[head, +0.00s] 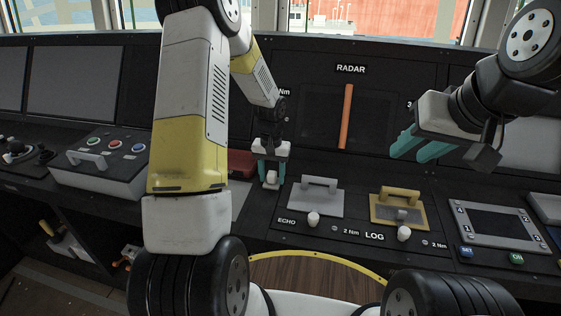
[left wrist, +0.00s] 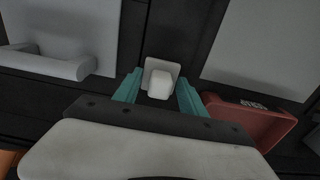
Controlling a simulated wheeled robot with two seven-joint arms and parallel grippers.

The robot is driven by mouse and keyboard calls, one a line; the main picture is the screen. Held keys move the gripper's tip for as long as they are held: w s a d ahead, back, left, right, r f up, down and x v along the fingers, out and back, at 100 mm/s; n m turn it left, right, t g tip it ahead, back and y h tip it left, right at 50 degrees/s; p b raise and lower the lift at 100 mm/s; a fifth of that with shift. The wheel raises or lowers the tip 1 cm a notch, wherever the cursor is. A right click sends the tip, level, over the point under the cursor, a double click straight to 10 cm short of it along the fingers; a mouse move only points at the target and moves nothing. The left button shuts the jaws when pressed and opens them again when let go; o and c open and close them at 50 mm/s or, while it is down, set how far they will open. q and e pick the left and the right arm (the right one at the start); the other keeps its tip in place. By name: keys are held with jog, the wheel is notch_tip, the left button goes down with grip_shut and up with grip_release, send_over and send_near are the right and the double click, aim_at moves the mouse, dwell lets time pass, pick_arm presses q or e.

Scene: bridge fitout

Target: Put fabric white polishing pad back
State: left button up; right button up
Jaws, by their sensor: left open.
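A small white block on a square white base, which looks like the white polishing pad (left wrist: 160,80), lies on the dark console. It also shows in the head view (head: 271,178). My left gripper (head: 268,176) is open, pointing down at the console. Its teal fingertips (left wrist: 157,92) stand on either side of the block, with gaps showing between block and fingers. My right gripper (head: 443,150) is open and empty, raised above the right part of the console.
A red tray (left wrist: 250,120) lies just right of the left gripper in the wrist view. Plates with handles, one grey (head: 316,201) and one yellow (head: 397,213), sit to its right in the head view, with white knobs in front. An orange bar (head: 346,117) stands before the radar screen.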

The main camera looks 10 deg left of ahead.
aim_at(272, 173)
pick_arm(q)
jog(key=shift+r, duration=0.1)
jog(key=s+r+t, duration=0.1)
jog(key=s+r, duration=0.3)
jog(key=r, duration=0.8)
jog(key=s+r+t, duration=0.2)
jog(key=s+r, duration=0.3)
jog(key=r, duration=0.8)
jog(key=s+d+r+t+h, duration=0.1)
jog(key=s+r, duration=0.2)
jog(key=s, duration=0.4)
jog(key=s+d+r+t+h, duration=0.1)
jog(key=s+r+t, duration=0.1)
jog(key=s, duration=0.6)
jog(key=shift+r, duration=0.45)
jog(key=shift+s+d, duration=0.1)
